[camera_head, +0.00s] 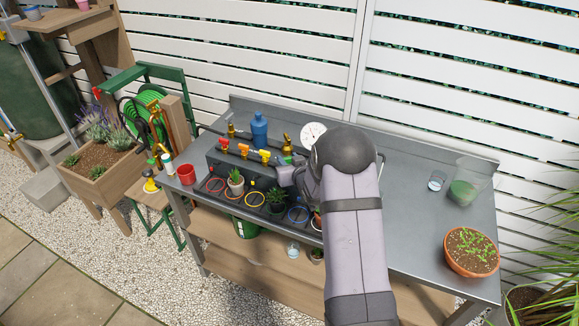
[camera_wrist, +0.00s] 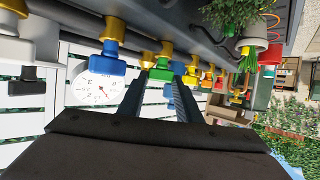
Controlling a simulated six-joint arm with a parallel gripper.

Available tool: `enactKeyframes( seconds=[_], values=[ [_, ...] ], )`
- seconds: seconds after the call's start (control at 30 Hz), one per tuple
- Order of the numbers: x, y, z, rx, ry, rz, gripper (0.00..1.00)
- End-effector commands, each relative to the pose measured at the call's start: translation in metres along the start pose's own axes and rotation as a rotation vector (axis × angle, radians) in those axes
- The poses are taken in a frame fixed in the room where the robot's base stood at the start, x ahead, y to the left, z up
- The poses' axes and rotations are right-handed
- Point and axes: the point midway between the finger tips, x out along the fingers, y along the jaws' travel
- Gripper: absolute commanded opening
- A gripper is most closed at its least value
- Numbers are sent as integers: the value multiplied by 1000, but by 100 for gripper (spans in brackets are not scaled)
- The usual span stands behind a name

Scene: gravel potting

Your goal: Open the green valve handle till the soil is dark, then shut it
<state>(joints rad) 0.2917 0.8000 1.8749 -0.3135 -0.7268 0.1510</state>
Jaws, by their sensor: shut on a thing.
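The green valve handle (camera_wrist: 161,74) sits between my fingertips in the wrist view, below a brass valve body. My gripper (camera_wrist: 158,86) is shut on it. In the head view the green handle (camera_head: 287,160) shows only in part beside my gripper (camera_head: 287,174), at the right of the row of valves. The handle's exact angle is hard to tell. Potted plants (camera_head: 236,182) stand in a dark tray below the valves. My arm hides the right end of this row, and the soil under the green valve cannot be made out.
Yellow (camera_head: 265,155), orange and red handles are left of the green one; a blue handle (camera_wrist: 108,66) is close by in the wrist view. A white dial (camera_head: 312,133) and blue bottle (camera_head: 259,128) stand behind. A terracotta pot (camera_head: 471,252) is at right; the bench's right is mostly clear.

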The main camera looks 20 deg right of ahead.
Motion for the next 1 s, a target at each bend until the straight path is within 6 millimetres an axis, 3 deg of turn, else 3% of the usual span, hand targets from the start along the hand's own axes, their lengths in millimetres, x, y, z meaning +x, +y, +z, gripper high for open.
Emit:
enactKeyframes(
  seconds=[1.0],
  values=[
    [3,-13,-4,227,-2,555,9]
  ],
)
